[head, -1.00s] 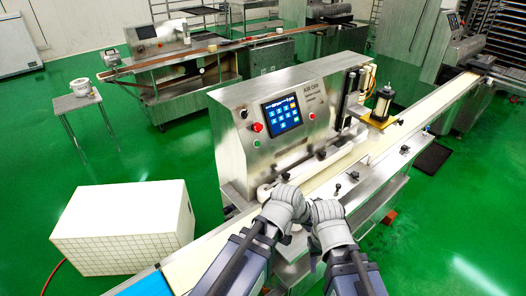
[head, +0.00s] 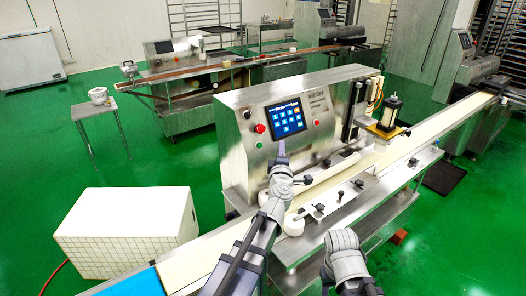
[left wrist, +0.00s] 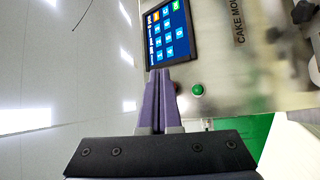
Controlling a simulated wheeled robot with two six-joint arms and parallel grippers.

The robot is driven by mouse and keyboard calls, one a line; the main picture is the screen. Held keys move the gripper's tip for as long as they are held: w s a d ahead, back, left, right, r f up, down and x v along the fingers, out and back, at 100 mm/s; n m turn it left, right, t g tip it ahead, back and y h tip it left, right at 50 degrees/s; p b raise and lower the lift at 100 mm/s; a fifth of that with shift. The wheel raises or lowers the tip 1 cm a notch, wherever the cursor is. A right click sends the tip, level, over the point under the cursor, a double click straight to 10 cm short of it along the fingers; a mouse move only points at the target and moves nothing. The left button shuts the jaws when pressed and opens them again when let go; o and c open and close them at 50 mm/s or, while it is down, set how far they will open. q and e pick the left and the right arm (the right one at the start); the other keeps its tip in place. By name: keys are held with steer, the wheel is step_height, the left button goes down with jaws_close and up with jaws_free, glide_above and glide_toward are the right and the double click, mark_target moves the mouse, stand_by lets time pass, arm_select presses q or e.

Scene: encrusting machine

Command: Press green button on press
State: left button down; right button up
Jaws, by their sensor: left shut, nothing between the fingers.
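The press (head: 235,150) is a steel machine with a lit touchscreen (head: 286,117) on its front panel.
A red button (head: 260,128) sits left of the screen. A conveyor belt (head: 205,258) runs along the press front, with rollers and black knobs (head: 304,180) near my left arm. A white box (head: 125,230) stands on the green floor at left.

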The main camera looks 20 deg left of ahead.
mark_target(260, 145)
arm_select(q)
steer(key=shift+s+a+f+n+y, duration=0.1)
steer(key=shift+a+f+n+y, duration=0.05)
steer(key=shift+a+n+y, duration=0.45)
steer(key=shift+a, duration=0.1)
steer(key=w+a+f+b, duration=0.4)
steer(key=w+a, duration=0.1)
steer(key=a, duration=0.1)
steer(key=shift+a, duration=0.15)
stand_by(2.1)
steer(key=shift+w+a+f, duration=0.15)
steer(key=shift+a, duration=0.1)
